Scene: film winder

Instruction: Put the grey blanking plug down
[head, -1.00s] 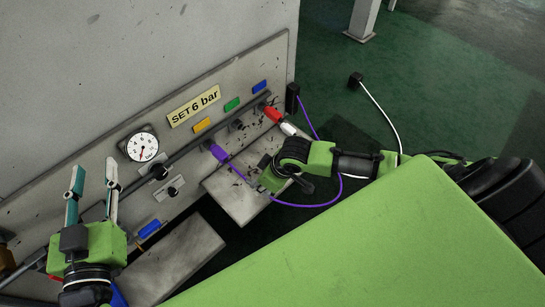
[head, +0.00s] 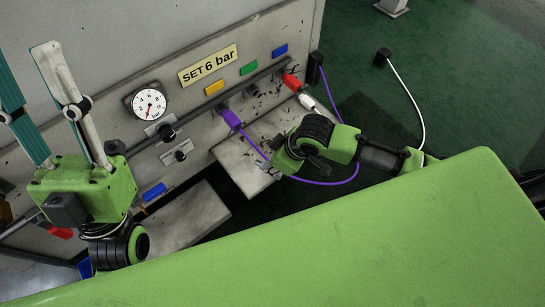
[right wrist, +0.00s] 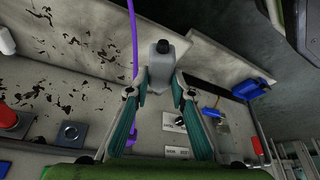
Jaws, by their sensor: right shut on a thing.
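The grey blanking plug (right wrist: 161,66), a pale body with a black end, shows in the right wrist view. My right gripper (right wrist: 160,82) is shut on it. In the head view my right gripper (head: 270,168) is over the right part of the small grey shelf (head: 237,168) below the panel, and it hides the plug there. I cannot tell whether the plug touches the shelf. My left gripper (head: 38,90) is open and empty, its fingers wide apart, at the left in front of the panel.
A purple hose (head: 330,183) runs from its purple connector (head: 231,118) past my right gripper. Red (head: 291,82) and white (head: 307,102) connectors are at the panel's right end. A pressure gauge (head: 150,103) is further left. A lower grey slab (head: 185,230) is below. Dark marks speckle the shelf.

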